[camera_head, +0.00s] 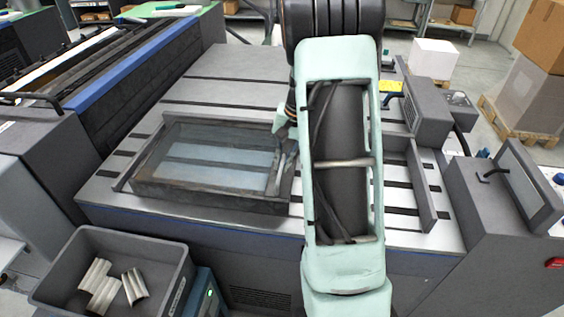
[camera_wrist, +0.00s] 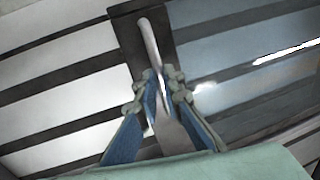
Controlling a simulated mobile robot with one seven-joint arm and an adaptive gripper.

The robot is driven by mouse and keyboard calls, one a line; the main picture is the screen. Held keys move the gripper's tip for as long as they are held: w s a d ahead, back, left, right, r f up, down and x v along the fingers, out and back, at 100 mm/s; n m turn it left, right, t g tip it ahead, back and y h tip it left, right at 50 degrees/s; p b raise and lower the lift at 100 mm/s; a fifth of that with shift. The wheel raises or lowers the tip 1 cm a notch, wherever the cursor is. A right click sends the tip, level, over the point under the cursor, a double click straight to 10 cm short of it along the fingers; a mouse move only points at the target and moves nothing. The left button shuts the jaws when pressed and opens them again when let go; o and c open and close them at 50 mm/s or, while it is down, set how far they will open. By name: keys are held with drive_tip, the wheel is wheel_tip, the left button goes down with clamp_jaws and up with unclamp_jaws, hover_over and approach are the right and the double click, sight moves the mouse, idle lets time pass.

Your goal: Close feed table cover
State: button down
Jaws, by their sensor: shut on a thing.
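The feed table cover (camera_head: 160,195) is a dark frame with a clear, bluish panel. It lies low over the left part of the slotted feed table (camera_head: 230,90). In the wrist view, the cover's clear panel (camera_wrist: 240,70) is on the right and its dark edge bar runs up the middle. A curved metal handle (camera_wrist: 150,42) stands on that bar. My gripper (camera_wrist: 160,90) is shut on the handle, one blue-padded finger on each side. In the head view, my gripper (camera_head: 284,130) is at the cover's right edge, partly hidden by my arm.
A low dark wall (camera_head: 422,185) stands on the table to the right of my arm, with bare slotted table beside it. A grey bin (camera_head: 70,290) with several curved metal pieces is at the lower left. A dark console (camera_head: 500,200) with a handled panel is on the right.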

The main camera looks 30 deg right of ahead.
drive_tip(key=s+d+b, duration=0.1)
drive_tip(key=s+d, duration=1)
drive_tip(key=d, duration=0.5)
drive_tip(key=s+d+b, duration=0.1)
drive_tip(key=s+d, duration=1.1)
drive_tip(key=d, duration=0.3)
drive_tip(key=shift+d, duration=0.4)
drive_tip(key=shift+r, duration=0.1)
drive_tip(key=c, duration=2)
unclamp_jaws()
drive_tip(key=shift+d, duration=0.1)
drive_tip(key=shift+c, duration=0.2)
wheel_tip(320, 180, up, 12)
drive_tip(key=s+d, duration=0.1)
drive_tip(key=shift+s+d, duration=0.15)
drive_tip(key=shift+d, duration=0.2)
